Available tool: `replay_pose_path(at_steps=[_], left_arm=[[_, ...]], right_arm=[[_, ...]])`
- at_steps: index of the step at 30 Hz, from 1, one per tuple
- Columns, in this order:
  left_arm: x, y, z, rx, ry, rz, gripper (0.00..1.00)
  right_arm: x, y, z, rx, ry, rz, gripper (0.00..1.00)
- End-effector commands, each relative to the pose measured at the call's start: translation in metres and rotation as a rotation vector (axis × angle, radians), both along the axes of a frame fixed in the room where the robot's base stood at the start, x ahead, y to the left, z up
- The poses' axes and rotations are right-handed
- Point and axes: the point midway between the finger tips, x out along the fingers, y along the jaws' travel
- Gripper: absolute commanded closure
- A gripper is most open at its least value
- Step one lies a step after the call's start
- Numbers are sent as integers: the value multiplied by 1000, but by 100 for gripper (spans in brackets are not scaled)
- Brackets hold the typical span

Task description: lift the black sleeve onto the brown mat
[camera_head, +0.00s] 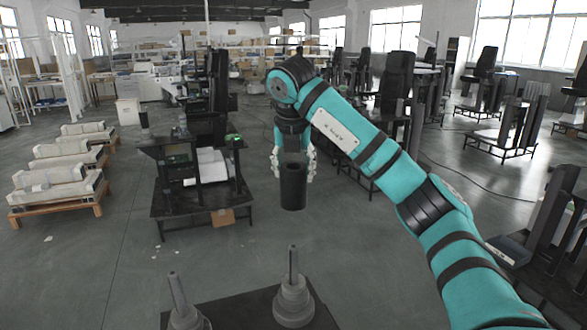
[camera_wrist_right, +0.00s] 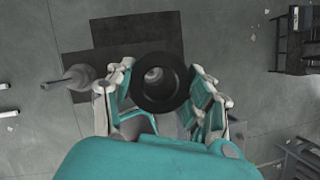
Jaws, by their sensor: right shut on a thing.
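The black sleeve (camera_head: 293,188) is a dark hollow cylinder, upright in the air. My right gripper (camera_head: 293,165) is shut on it, with fingers on both sides of its upper part. In the right wrist view the sleeve shows as a black ring (camera_wrist_right: 161,102) between the fingers (camera_wrist_right: 163,105). A grey stepped column with a thin post (camera_head: 293,302) stands below the sleeve, and something grey shows through the ring. I cannot tell for sure which dark surface is the brown mat; a dark panel (camera_wrist_right: 138,30) shows in the right wrist view. My left gripper is not in view.
A second grey column with a post (camera_head: 182,305) stands to the left on the same dark surface (camera_head: 240,312). A dark workstation (camera_head: 190,205) stands behind left, pallets with pale parts (camera_head: 60,185) at far left. Open floor (camera_head: 370,240) lies around the columns.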

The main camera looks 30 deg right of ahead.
Motion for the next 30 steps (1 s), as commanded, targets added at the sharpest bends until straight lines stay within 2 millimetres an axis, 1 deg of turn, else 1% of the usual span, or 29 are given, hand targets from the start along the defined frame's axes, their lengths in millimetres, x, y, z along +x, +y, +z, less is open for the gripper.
replay_pose_path(at_steps=[1, 30], left_arm=[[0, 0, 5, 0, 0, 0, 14], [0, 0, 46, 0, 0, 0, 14]], right_arm=[[0, 0, 6, 0, -4, 0, 85], [0, 0, 52, 0, -3, 1, 85]])
